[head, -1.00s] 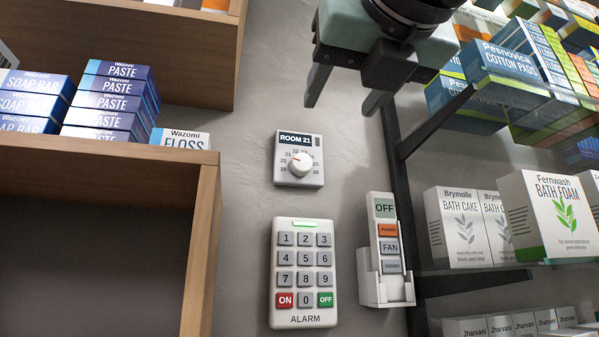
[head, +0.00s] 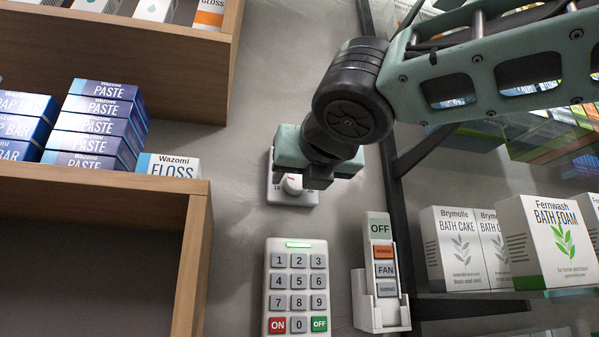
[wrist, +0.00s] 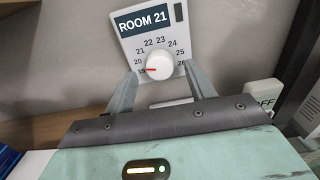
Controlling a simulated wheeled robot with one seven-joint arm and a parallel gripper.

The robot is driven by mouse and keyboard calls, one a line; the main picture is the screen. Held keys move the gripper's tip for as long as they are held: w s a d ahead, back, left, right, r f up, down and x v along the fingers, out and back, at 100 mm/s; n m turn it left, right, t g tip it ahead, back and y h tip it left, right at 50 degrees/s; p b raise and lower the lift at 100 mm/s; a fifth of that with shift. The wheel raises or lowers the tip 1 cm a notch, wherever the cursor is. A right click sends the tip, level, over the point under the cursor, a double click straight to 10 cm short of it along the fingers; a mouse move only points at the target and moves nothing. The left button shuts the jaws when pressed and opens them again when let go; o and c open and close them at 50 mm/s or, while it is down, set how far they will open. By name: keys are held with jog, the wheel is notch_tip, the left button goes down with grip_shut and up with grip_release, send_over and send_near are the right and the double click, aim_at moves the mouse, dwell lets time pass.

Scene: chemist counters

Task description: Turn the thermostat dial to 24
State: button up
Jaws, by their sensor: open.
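The thermostat (wrist: 128,48) is a white wall plate whose dark display reads ROOM 21. Its round white dial (wrist: 160,66) has a red mark pointing left, close to 19; 24 is at the dial's upper right. My gripper (wrist: 160,70) is open, with one finger on each side of the dial. I cannot tell whether the fingers touch it. In the head view my gripper covers most of the thermostat (head: 283,198); only its lower part and a bit of the dial (head: 292,184) show.
The alarm keypad (head: 297,282) is on the wall just below. A white holder with a FAN remote (head: 384,258) is to its right. A wooden shelf (head: 190,250) stands at left, and a dark shelf frame (head: 403,235) with boxes at right.

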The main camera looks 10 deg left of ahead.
jog(key=shift+w+a, duration=0.25)
jog(key=shift+w, duration=0.35)
jog(key=c, duration=1)
